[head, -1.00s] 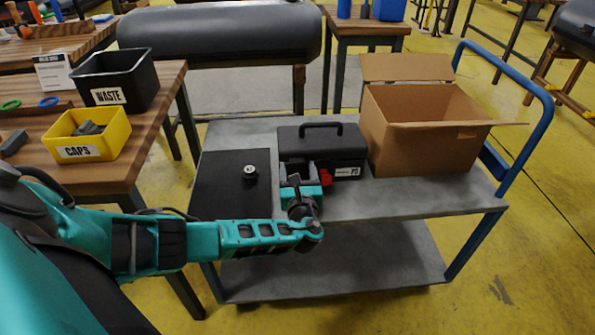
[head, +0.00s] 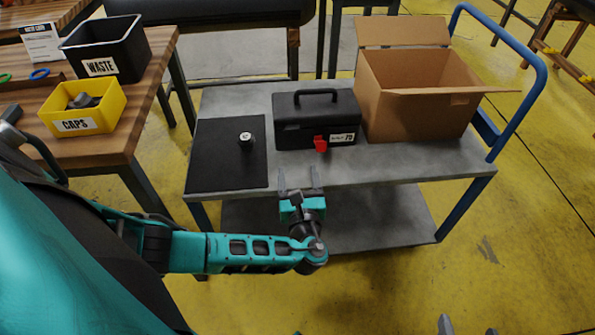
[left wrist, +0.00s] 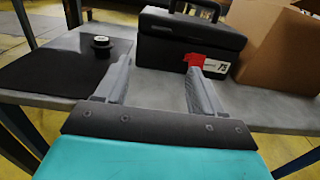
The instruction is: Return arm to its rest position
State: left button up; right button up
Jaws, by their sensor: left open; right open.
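My left gripper (head: 299,182) is open and empty at the front edge of the cart, in front of the black toolbox (head: 316,127) and apart from it. In the left wrist view the two fingers of my left gripper (left wrist: 159,68) are spread, with nothing between them. The toolbox (left wrist: 190,48) stands beyond them, its red latch (left wrist: 194,61) near the right fingertip. My right gripper (head: 467,328) shows only its two spread fingertips at the bottom edge of the head view, with nothing seen between them.
The grey cart (head: 380,170) carries a black mat (head: 215,168) with a small dark round piece (head: 246,141), and an open cardboard box (head: 415,105). A wooden table (head: 120,125) at left holds a black WASTE bin (head: 110,62) and yellow CAPS bin (head: 88,112).

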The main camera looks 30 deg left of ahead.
dwell(0.3)
pick_arm(q)
jog(key=s+d+f+n+g+h+p, duration=0.5)
jog(key=s+d+f+n+g+h, duration=0.1)
jog(key=s+d+n+h, duration=0.4)
jog(key=s+r+n+t+h+p, duration=0.3)
jog(key=r+n, duration=0.7)
jog(key=n, duration=0.5)
jog(key=shift+s+r+n+h, duration=0.3)
jog(key=shift+s+h, duration=0.1)
jog(key=shift+s, duration=0.1)
pick_arm(e)
jog(key=shift+h, duration=0.5)
jog(key=d+r, duration=0.1)
jog(key=r, duration=0.1)
jog(key=s+d+r, duration=0.1)
jog(key=d+r, duration=0.1)
jog(key=shift+s, duration=0.2)
pick_arm(q)
jog(key=shift+d, duration=0.15)
pick_arm(e)
jog(key=shift+a, duration=0.1)
